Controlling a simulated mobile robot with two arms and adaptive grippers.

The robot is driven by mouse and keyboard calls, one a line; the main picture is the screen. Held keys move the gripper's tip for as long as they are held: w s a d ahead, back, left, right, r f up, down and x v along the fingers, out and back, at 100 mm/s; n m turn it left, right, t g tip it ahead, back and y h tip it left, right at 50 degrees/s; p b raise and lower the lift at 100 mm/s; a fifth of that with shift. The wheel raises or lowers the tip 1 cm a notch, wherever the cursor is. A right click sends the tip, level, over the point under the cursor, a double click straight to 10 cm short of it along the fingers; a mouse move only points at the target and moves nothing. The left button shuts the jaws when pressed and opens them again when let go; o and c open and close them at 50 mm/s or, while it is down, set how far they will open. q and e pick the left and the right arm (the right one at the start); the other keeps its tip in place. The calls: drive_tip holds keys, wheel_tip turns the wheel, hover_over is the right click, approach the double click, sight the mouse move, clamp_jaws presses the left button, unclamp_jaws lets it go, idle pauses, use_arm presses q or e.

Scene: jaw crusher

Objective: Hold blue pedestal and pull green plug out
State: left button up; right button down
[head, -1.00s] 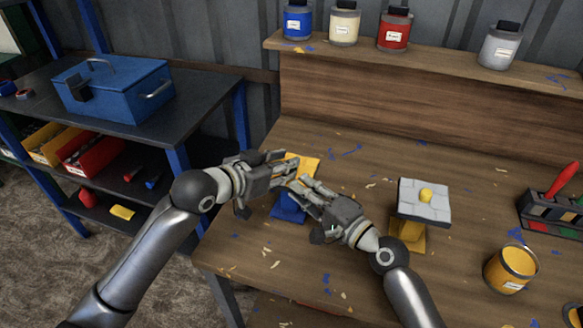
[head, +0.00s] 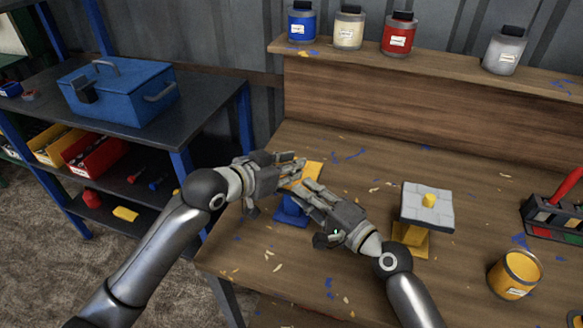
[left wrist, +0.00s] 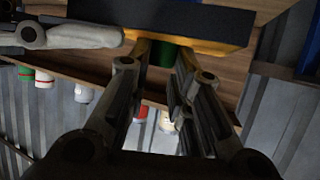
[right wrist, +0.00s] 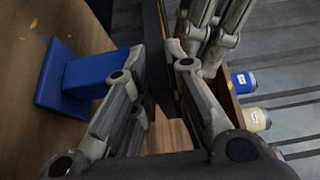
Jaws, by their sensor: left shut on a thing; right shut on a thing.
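The blue pedestal (head: 291,213) stands at the left front of the wooden bench, partly hidden by my grippers. In the right wrist view its blue column (right wrist: 93,75) runs to a dark slab (right wrist: 155,60) between the fingers. My right gripper (head: 303,188) is shut on this slab at the pedestal's top. The green plug (left wrist: 167,53) shows under the slab's edge in the left wrist view, between the fingers of my left gripper (left wrist: 165,60), which is shut on it. Its contact is partly hidden. The two grippers are very close together.
A yellow pedestal (head: 409,235) with a grey top and yellow knob stands to the right. An orange-yellow can (head: 515,273) and a tool rack (head: 550,220) are at the far right. Several paint jars line the back shelf (head: 430,60). A blue toolbox (head: 120,92) is on the left shelf.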

use_arm(q)
wheel_tip(320, 180, up, 10)
drive_tip(key=shift+f, duration=0.25)
use_arm(e)
drive_tip(key=shift+f, duration=0.1)
use_arm(q)
drive_tip(key=shift+w, duration=0.1)
use_arm(e)
drive_tip(key=c, duration=1.4)
unclamp_jaws()
drive_tip(key=shift+w, duration=0.1)
drive_tip(key=shift+o, duration=0.2)
